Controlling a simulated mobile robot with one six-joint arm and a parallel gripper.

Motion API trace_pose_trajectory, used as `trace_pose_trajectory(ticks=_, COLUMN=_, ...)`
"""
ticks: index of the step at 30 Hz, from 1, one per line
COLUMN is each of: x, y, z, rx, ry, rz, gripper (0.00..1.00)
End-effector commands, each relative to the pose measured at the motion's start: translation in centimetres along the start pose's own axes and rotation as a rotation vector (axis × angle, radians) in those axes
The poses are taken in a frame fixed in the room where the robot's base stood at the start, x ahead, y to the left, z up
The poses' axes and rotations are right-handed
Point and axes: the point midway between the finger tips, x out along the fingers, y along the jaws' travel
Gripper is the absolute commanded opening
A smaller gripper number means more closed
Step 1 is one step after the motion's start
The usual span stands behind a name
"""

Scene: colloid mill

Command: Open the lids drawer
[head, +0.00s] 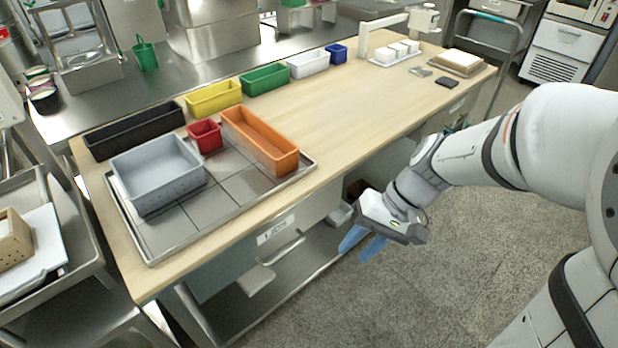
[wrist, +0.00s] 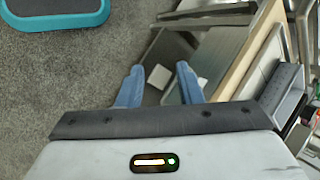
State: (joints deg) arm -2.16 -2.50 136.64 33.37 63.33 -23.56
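The lids drawer (head: 230,269) is under the front edge of the wooden workbench in the head view. It has a white label reading LIDS (head: 275,230) and a pale bar handle (head: 283,256) below the label. Its front looks flush with the bench, so it appears shut. My gripper (head: 362,244) is to the right of the handle and in front of the bench, apart from the drawer. Its two blue fingers are spread with nothing between them. The wrist view shows the spread fingers (wrist: 160,80) too; I cannot clearly make out the handle there.
The bench top (head: 340,105) holds a metal tray (head: 240,187) with a grey bin (head: 158,172), an orange bin (head: 260,140) and a red bin (head: 205,136). A lower metal shelf (head: 300,285) runs under the drawer. The grey floor (head: 480,210) before the bench is clear.

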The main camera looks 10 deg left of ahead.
Motion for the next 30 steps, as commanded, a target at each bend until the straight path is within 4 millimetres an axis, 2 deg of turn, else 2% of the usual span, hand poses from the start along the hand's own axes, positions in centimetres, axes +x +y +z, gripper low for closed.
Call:
trace_pose_trajectory(ticks=1, x=3.9, y=1.0, z=-1.6, rx=0.005, ry=-0.041, rz=-0.086, gripper=0.32)
trace_pose_trajectory(ticks=3, x=6.8, y=0.9, z=-3.4, rx=0.001, ry=-0.074, rz=-0.212, gripper=0.32)
trace_pose_trajectory(ticks=9, x=14.4, y=1.5, z=-9.6, rx=0.004, ry=-0.078, rz=-0.561, gripper=0.32)
trace_pose_trajectory(ticks=12, x=17.3, y=2.2, z=-12.6, rx=0.011, ry=-0.037, rz=-0.701, gripper=0.32)
trace_pose_trajectory(ticks=15, x=19.4, y=3.0, z=-15.0, rx=0.018, ry=0.012, rz=-0.8, gripper=0.32)
trace_pose_trajectory(ticks=18, x=20.6, y=3.6, z=-16.5, rx=0.024, ry=0.054, rz=-0.863, gripper=0.32)
trace_pose_trajectory(ticks=22, x=21.3, y=3.7, z=-17.4, rx=0.026, ry=0.08, rz=-0.898, gripper=0.32)
trace_pose_trajectory(ticks=30, x=23.6, y=0.8, z=-17.8, rx=0.024, ry=0.081, rz=-0.901, gripper=0.32)
